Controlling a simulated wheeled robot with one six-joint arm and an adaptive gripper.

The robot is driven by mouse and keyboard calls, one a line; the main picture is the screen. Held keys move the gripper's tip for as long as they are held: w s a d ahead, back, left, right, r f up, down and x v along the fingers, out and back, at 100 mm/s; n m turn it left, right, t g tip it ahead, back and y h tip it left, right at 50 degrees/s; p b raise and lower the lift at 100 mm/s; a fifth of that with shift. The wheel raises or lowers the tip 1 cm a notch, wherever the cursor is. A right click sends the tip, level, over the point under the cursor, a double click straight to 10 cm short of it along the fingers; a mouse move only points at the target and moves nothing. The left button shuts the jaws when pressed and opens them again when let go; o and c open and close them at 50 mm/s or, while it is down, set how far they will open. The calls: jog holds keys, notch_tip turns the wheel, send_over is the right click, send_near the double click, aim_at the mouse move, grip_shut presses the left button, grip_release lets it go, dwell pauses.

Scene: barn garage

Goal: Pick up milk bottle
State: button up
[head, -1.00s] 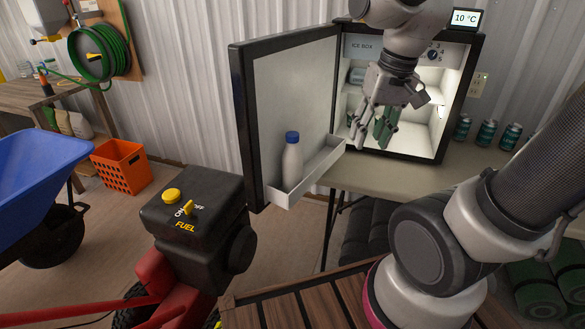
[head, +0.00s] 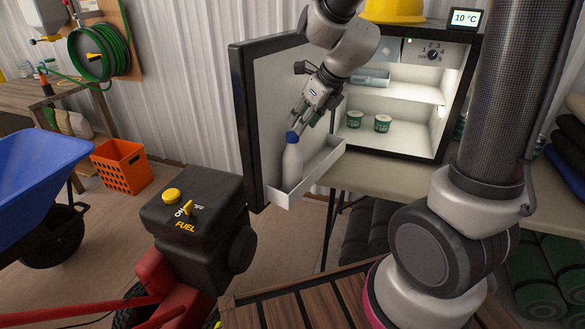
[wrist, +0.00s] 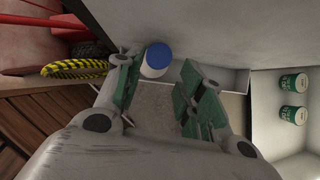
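The milk bottle (head: 292,164) is white with a blue cap and stands upright in the white door shelf (head: 318,169) of the open ice box. My gripper (head: 299,126) is just above and behind the cap, pointing down and to the left. In the wrist view my gripper (wrist: 162,93) is open, with its green-padded fingers apart. The blue cap (wrist: 157,56) shows beyond the gap, near the left finger. The bottle's body is mostly hidden below the cap there. I cannot tell whether a finger touches it.
The ice box door (head: 258,125) stands open behind the bottle. Two green-and-white cups (head: 382,123) sit inside the ice box. A black engine with a yellow cap (head: 172,195) is in front of the door. An orange crate (head: 122,166) stands on the floor at left.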

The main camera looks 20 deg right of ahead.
aim_at(294, 134)
jog(key=x, duration=0.7)
jog(key=shift+w+a+f, duration=0.2)
jog(key=shift+a+f, duration=0.05)
grip_shut()
